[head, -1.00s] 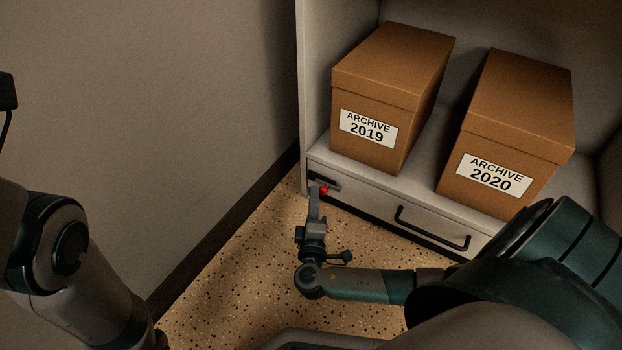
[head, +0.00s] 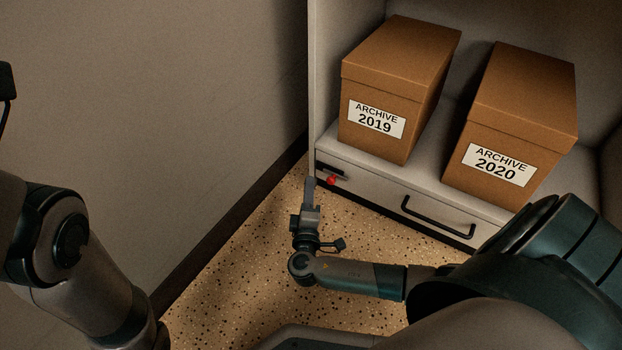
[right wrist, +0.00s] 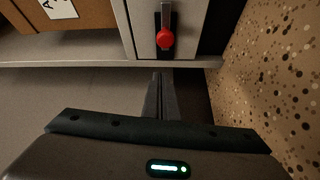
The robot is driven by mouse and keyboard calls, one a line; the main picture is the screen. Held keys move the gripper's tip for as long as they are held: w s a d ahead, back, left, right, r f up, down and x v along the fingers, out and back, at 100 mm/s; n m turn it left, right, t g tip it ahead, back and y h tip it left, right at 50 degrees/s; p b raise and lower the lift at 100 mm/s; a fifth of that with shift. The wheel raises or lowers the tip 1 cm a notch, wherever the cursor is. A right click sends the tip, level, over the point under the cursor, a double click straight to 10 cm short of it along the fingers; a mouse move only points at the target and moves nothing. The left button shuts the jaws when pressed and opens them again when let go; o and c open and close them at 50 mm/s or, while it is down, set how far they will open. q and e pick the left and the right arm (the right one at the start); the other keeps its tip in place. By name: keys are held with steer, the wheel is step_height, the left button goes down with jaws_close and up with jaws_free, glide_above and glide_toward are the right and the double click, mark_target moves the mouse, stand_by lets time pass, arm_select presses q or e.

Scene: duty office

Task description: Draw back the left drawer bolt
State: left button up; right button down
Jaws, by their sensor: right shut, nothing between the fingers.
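The left drawer bolt has a red knob (head: 331,180) on a dark plate at the left end of the grey drawer front (head: 375,195). In the right wrist view the red knob (right wrist: 165,39) sits on a metal bar over the dark plate. My right gripper (head: 309,181) is shut and empty, just left of the knob in the head view. In the right wrist view its closed fingers (right wrist: 160,78) point toward the knob, with a gap between them. My left arm shows at the left of the head view, but its gripper is not seen.
A black bar handle (head: 437,220) is on the drawer front, right of the bolt. Two brown archive boxes, 2019 (head: 395,90) and 2020 (head: 515,125), stand on the shelf above. A wall (head: 190,120) is to the left. The speckled floor (head: 240,245) is clear.

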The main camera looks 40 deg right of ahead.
steer(key=p+v, duration=0.3)
steer(key=v, duration=0.5)
steer(key=shift+a, duration=0.1)
